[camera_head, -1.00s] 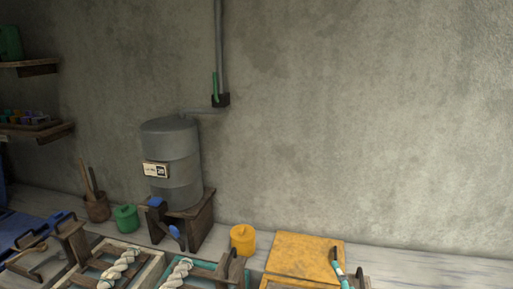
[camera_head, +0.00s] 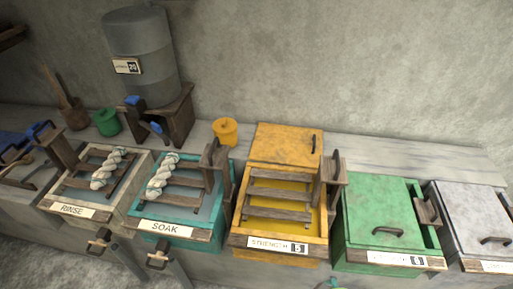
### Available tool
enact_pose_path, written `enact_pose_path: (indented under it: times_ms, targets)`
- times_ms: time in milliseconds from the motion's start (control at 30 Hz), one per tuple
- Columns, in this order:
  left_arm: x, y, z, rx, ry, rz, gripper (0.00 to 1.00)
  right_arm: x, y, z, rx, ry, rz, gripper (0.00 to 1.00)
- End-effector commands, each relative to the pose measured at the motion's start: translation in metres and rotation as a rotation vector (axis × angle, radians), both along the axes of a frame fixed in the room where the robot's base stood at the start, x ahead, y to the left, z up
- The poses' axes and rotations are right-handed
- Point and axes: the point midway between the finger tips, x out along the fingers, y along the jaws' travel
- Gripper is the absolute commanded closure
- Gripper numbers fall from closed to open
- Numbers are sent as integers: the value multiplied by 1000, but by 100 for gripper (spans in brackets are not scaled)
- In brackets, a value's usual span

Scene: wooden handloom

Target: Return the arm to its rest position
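A small teal and pale piece (camera_head: 335,284), which looks like the end of my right arm, shows at the bottom edge, in front of the vats. Too little of it shows to tell whether its gripper is open or shut, or whether it holds anything. My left gripper and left arm are not in view.
Along the bench stand the RINSE vat (camera_head: 72,210) and SOAK vat (camera_head: 165,228), with twisted white skeins, an open yellow vat (camera_head: 275,243), a lidded green vat (camera_head: 380,207) and a grey one (camera_head: 470,212). A grey barrel (camera_head: 140,45) stands behind. Wall above is clear.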

Motion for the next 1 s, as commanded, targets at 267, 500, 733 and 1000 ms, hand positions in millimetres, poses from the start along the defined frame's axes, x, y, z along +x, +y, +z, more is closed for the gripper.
enact_pose_path:
  times_ms: [267, 500, 733, 1000]
  targets:
    - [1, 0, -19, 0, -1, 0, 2, -16, 0, -129, -5, 57, 9, 2]
    - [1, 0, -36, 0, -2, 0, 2, -71, -8, -249, -12, 113, 21, 2]
    - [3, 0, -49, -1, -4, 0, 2, -144, -21, -324, -19, 159, 32, 2]
    - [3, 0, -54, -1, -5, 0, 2, -188, -30, -348, -23, 180, 39, 2]
